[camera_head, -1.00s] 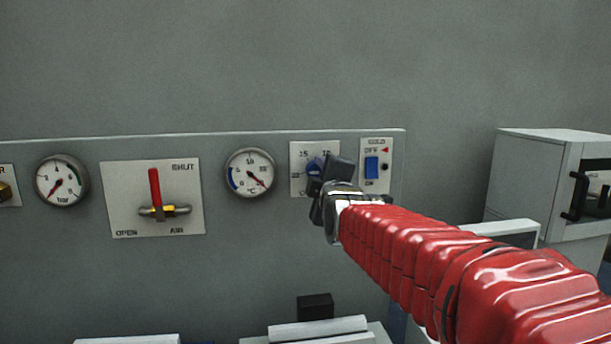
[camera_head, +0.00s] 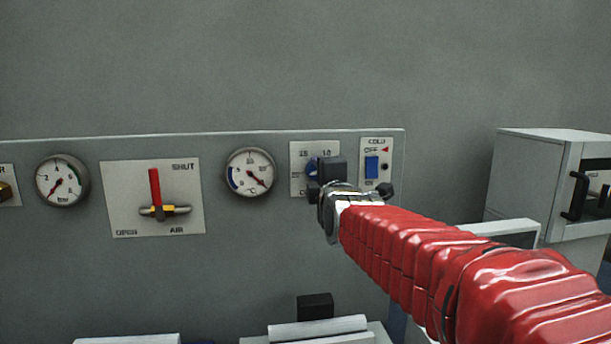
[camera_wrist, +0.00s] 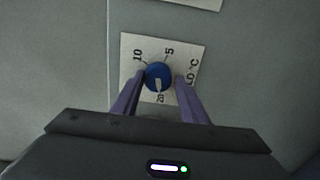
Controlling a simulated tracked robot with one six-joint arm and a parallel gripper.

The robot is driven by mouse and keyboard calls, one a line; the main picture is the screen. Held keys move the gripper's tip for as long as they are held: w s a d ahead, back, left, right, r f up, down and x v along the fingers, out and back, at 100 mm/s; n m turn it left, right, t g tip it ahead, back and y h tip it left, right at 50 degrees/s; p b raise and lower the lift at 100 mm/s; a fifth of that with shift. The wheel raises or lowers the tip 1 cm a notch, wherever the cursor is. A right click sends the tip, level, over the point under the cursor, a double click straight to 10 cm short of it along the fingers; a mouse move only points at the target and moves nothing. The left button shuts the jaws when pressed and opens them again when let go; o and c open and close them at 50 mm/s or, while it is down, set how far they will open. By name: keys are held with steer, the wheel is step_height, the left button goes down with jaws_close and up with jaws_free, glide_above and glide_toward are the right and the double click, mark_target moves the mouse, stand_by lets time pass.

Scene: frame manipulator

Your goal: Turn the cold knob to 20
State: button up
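The blue cold knob (camera_wrist: 158,76) sits on a white dial plate (camera_wrist: 130,44) in the wrist view. Its white mark points down, toward the figure that looks like 20. The plate also carries the figures 10 and 5. My gripper (camera_wrist: 159,78) has its purple fingers on either side of the knob, very close to it. Whether both fingers touch it is not clear. In the head view my gripper (camera_head: 333,190) covers much of the knob (camera_head: 312,170) and the lower right of its plate (camera_head: 299,151).
Right of the knob is a COLD plate with a blue switch (camera_head: 371,167). Left of it are a temperature gauge (camera_head: 250,172), a red-handled air valve (camera_head: 155,190) and a bar gauge (camera_head: 61,181). A grey cabinet (camera_head: 530,175) stands at the right.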

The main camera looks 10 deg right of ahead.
steer(key=o, duration=0.4)
steer(key=shift+f, duration=0.1)
steer(key=shift+s, duration=0.1)
steer(key=s, duration=1.3)
steer(key=shift+s, duration=0.25)
